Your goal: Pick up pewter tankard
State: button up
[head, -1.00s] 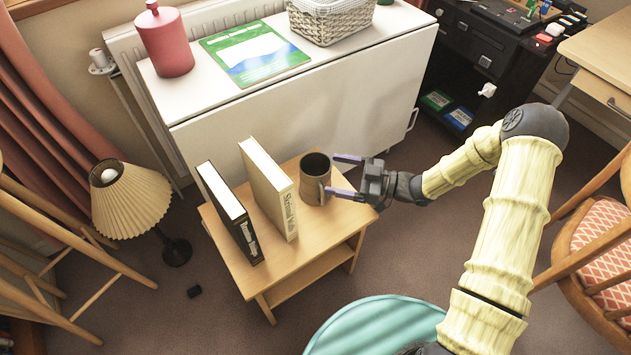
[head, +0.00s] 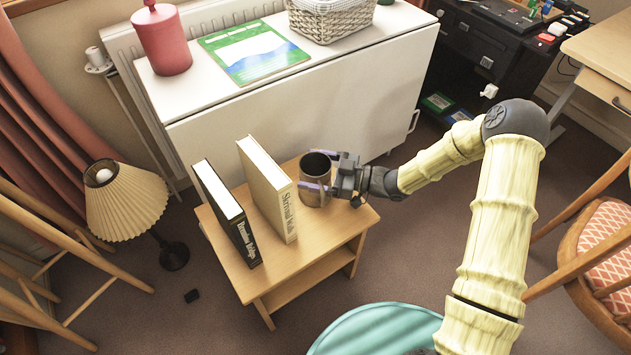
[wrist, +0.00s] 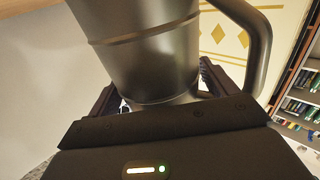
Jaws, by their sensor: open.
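The pewter tankard (head: 315,172) is a dark grey metal mug standing upright on the small wooden table, just right of two upright books. In the wrist view the tankard (wrist: 150,50) fills the upper middle, with its handle (wrist: 262,40) at the right. My gripper (head: 322,175) is open, with its fingers reaching to either side of the tankard's body. In the wrist view the finger bases show on both sides of the tankard. Whether either finger touches it, I cannot tell.
The small table (head: 282,268) holds a cream book (head: 268,190) and a black book (head: 227,215) left of the tankard. A white cabinet (head: 300,105) stands behind. A lamp (head: 127,200) is at left, a teal round seat (head: 375,330) in front, and a chair (head: 600,245) at right.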

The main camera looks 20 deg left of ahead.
dwell(0.4)
jog(key=c, duration=1.1)
jog(key=shift+o, duration=0.2)
jog(key=shift+r, duration=0.1)
notch_tip(320, 180, up, 10)
jog(key=p, duration=0.4)
